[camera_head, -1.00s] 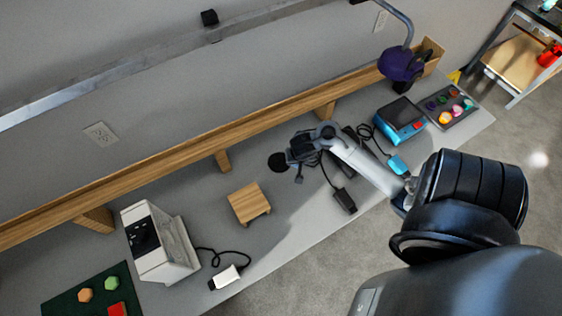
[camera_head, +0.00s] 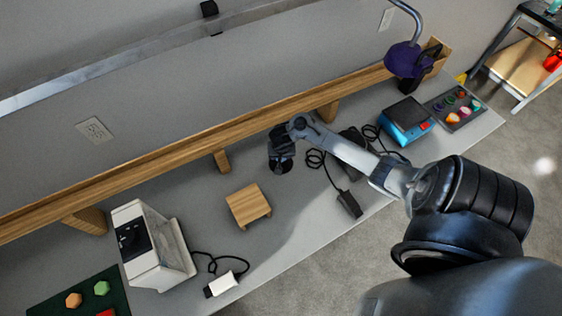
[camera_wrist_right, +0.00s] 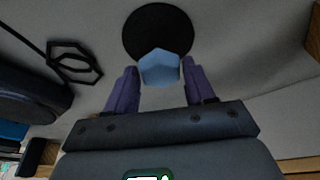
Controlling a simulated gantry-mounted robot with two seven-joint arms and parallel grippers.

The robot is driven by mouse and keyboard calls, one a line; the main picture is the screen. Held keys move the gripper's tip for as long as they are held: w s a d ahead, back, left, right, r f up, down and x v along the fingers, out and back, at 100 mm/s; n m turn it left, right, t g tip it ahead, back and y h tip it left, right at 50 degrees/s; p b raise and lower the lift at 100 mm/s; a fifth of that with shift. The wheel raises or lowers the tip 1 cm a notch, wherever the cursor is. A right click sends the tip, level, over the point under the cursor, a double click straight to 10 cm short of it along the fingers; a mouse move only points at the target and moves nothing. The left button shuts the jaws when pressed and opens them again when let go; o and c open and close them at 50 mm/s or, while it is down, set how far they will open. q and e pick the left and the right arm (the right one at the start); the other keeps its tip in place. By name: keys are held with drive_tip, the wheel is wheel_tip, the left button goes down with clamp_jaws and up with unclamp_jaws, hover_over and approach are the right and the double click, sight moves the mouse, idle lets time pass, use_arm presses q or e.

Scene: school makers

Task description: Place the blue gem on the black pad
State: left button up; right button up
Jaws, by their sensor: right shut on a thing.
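My right gripper (camera_wrist_right: 159,76) is shut on the blue gem (camera_wrist_right: 160,66), a light-blue faceted piece held between its two purple fingertips. In the right wrist view the round black pad (camera_wrist_right: 157,22) lies just beyond the gem, and the gem overlaps the pad's near edge. I cannot tell whether the gem touches it. In the head view the right gripper (camera_head: 281,160) is over the pad's spot on the grey bench, hiding the gem and most of the pad. My left gripper is not in view.
A small wooden stand (camera_head: 247,205) is left of the gripper. A black cable and adapter (camera_head: 349,204) lie to the right. Beyond are a blue scale (camera_head: 405,121) and a tray of coloured gems (camera_head: 455,108). A wooden rail (camera_head: 200,152) runs behind.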

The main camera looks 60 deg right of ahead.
wheel_tip(320, 180, down, 4)
drive_tip(key=shift+r+b, duration=0.2)
drive_tip(key=shift+b, duration=0.75)
drive_tip(key=shift+f, duration=0.2)
drive_tip(key=shift+f, duration=0.15)
drive_tip(key=o, duration=1)
